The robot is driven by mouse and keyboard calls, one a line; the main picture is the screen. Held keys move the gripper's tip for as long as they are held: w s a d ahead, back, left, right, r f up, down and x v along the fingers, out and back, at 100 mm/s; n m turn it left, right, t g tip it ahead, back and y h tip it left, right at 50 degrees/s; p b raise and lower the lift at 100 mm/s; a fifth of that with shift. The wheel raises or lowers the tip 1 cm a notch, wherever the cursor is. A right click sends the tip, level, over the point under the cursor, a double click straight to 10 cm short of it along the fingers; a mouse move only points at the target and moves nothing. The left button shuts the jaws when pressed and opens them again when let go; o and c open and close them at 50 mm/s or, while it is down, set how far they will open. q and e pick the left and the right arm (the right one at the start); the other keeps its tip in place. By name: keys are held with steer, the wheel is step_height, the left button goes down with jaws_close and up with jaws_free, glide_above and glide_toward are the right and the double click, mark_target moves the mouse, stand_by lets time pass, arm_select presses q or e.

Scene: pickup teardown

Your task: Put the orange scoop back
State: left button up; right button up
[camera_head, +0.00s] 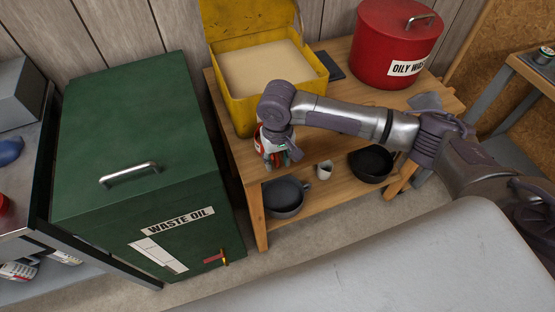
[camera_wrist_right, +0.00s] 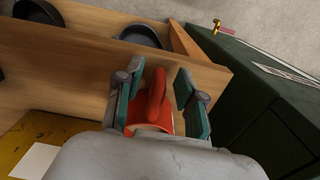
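The orange scoop (camera_wrist_right: 157,98) shows in the right wrist view, between the two fingers of my right gripper (camera_wrist_right: 160,90). The fingers stand apart, with a gap beside the scoop's handle. The gripper's palm hides part of the scoop. In the head view my right gripper (camera_head: 279,157) hangs at the front left edge of the wooden table (camera_head: 334,111), in front of the open yellow bin (camera_head: 238,109). The bin holds pale granular material. Only a small red-orange patch shows beside the gripper there. My left gripper is not in view.
A green waste oil cabinet (camera_head: 140,150) stands close to the left of the table. A red oily waste can (camera_head: 392,45) stands at the table's back right. The lower shelf holds a grey pan (camera_head: 284,198), a white cup (camera_head: 324,170) and a dark pan (camera_head: 371,163).

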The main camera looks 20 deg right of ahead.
step_height(320, 180, up, 12)
stand_by(0.4)
steer(key=shift+f, duration=0.1)
